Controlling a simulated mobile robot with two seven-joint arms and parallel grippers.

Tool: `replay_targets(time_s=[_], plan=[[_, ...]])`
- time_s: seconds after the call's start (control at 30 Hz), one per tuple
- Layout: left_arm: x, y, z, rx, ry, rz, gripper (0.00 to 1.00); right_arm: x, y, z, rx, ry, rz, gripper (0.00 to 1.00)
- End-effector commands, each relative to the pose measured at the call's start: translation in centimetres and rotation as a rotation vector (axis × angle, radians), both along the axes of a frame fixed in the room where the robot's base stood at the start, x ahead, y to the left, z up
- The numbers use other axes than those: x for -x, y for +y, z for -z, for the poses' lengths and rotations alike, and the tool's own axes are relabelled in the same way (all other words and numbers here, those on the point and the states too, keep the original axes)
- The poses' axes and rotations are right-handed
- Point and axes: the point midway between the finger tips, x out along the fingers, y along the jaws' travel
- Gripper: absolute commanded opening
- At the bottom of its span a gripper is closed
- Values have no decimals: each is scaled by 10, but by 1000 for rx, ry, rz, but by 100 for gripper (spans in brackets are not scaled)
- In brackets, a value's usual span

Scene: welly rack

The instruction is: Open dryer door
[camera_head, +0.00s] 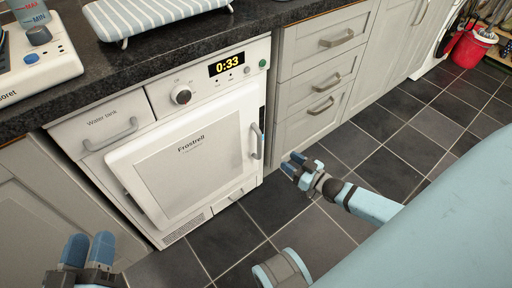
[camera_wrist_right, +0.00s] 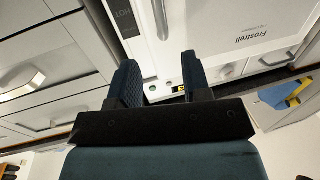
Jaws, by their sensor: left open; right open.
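The white Frostrell dryer (camera_head: 70,133) is built in under the dark worktop. Its square dryer door (camera_head: 185,170) fills the front, with a vertical grey door handle (camera_head: 257,143) at the right edge. I cannot tell whether the door is fully shut or slightly ajar. The door (camera_wrist_right: 225,20) and handle (camera_wrist_right: 160,18) also show in the right wrist view, upside down. My right gripper (camera_head: 292,164) is open and empty, right of the handle and apart from it. My left gripper (camera_head: 88,248) is open and empty at the lower left, away from the door.
Grey drawers (camera_head: 322,68) with bar handles stand right of the dryer. A red bucket (camera_head: 470,48) stands far right. The tiled floor (camera_head: 240,235) before the dryer is clear.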

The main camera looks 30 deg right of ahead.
Motion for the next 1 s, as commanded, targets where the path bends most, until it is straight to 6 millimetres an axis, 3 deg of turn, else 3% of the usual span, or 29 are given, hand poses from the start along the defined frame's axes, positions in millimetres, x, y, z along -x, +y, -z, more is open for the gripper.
replay_targets(time_s=[0.17, 0.5, 0.63, 0.8, 1.0], plan=[[0, -1, 10, -13, 21, 8, 43, -18, 4, 1, -1, -5, 0, 44], [0, -3, 47, -72, 115, 45, 43, -87, 24, 2, -1, -5, 0, 44], [-2, -2, 52, -96, 105, 49, 43, -109, 30, 1, -1, -4, 0, 44], [-7, 1, 49, -124, 59, 44, 43, -126, 35, 1, -1, -1, 0, 44], [-8, 2, 47, -135, 41, 42, 43, -132, 37, 0, 0, 0, 0, 44]])
